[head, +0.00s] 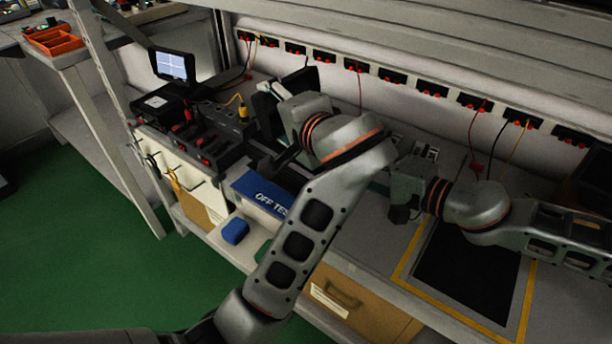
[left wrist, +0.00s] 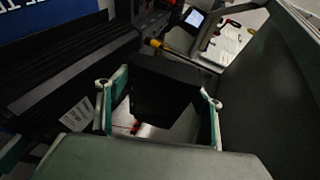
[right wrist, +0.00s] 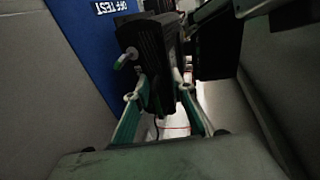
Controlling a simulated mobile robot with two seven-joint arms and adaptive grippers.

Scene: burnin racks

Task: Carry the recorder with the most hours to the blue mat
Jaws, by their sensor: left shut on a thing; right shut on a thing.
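The blue mat (head: 256,194), lettered "OFF TEST", lies near the bench's front edge, partly hidden by my left arm; its blue also shows in the right wrist view (right wrist: 82,45). My left gripper (head: 268,98) is beyond the mat, shut on a black box-like recorder (left wrist: 165,88) seen between its fingers in the left wrist view. My right gripper (right wrist: 160,108) is shut on a dark ribbed recorder (right wrist: 150,55) beside the blue surface. No hour readings are legible.
A small lit monitor (head: 173,66) and dark instruments (head: 212,140) stand at the left. A row of sockets with cables (head: 390,76) lines the back wall. A blue object (head: 235,231) sits below the bench.

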